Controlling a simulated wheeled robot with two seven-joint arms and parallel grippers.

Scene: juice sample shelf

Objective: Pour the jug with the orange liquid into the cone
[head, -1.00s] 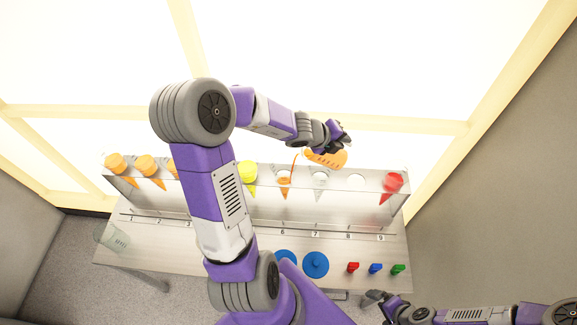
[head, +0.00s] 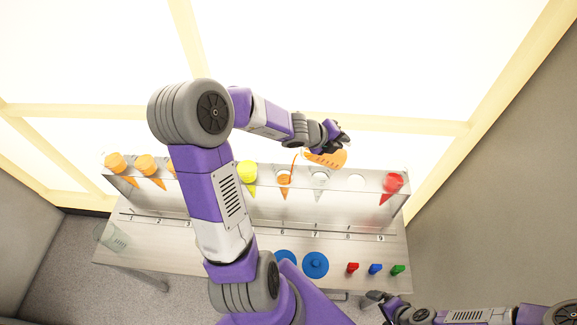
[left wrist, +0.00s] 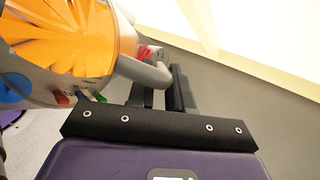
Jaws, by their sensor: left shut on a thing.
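The jug with the orange liquid (head: 325,159) is tilted above the rack, its mouth toward the left. A thin orange stream (head: 293,163) falls from it into a clear cone (head: 285,180) in the rack near number 6; orange shows inside that cone. My left gripper (head: 337,139) is shut on the jug's handle. The left wrist view shows the orange inside the jug (left wrist: 55,35) and the handle (left wrist: 150,72) between the dark fingers (left wrist: 162,90). My right gripper (head: 376,299) is low at the right, apart from the jug; its finger gap is unclear.
The clear rack (head: 335,200) also holds orange cones (head: 115,163) at left, a yellow cone (head: 247,172), an empty-looking clear cone (head: 320,180) and a red cone (head: 392,184). A clear container (head: 112,237), blue lids (head: 315,264) and small coloured stoppers (head: 375,269) are on the table.

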